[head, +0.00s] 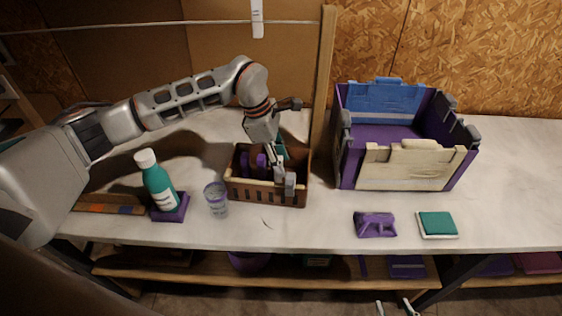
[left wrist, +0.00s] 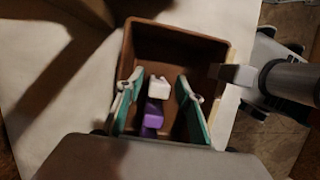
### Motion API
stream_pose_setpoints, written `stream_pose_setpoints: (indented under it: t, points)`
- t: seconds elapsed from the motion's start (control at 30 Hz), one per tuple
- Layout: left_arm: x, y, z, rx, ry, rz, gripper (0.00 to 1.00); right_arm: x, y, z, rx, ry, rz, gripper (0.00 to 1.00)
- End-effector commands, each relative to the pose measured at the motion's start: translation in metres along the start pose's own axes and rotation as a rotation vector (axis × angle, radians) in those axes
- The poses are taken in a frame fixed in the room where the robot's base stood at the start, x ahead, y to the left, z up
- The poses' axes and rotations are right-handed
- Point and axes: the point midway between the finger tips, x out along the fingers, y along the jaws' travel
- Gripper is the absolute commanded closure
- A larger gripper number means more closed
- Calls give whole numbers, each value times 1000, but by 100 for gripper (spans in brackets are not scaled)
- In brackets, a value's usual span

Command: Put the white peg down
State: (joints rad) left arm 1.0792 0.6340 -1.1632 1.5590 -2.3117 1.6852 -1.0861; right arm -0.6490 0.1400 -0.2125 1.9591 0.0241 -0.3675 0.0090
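A white block (left wrist: 160,88), which looks like the white peg, shows in the left wrist view inside the brown basket (left wrist: 178,38). My left gripper (left wrist: 160,84) points down into the basket. Its teal and white fingers are apart, one on each side of the block, with gaps visible. In the head view my left gripper (head: 280,172) is over the brown basket (head: 266,196), and I cannot make out the block there. A white peg-like piece (head: 257,18) hangs on the line at the top. My right gripper (head: 397,309) shows only its separated fingertips at the bottom edge.
Purple pieces (head: 261,161) lie in the basket. A glass (head: 216,198) and a teal bottle (head: 159,188) stand left of it. A purple crate (head: 344,160) stands right. A purple block (head: 375,225) and a teal pad (head: 437,223) lie at the front. The right tabletop is clear.

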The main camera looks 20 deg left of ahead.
Motion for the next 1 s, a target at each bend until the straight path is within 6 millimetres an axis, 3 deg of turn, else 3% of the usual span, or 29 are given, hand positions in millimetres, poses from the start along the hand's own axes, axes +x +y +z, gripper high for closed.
stream_pose_setpoints:
  t: [0.5, 0.7, 1.0]
  points:
    - [-96, 1, -1, 0, 1, 3, 63, 5, -1, 7, 1, 0, 0, 60]
    - [-112, 0, -1, 0, 1, 2, 63, 5, -1, 6, 1, 2, 0, 60]
    - [-114, 0, 0, 0, 0, 1, 63, 5, -1, 6, 1, 3, 0, 60]
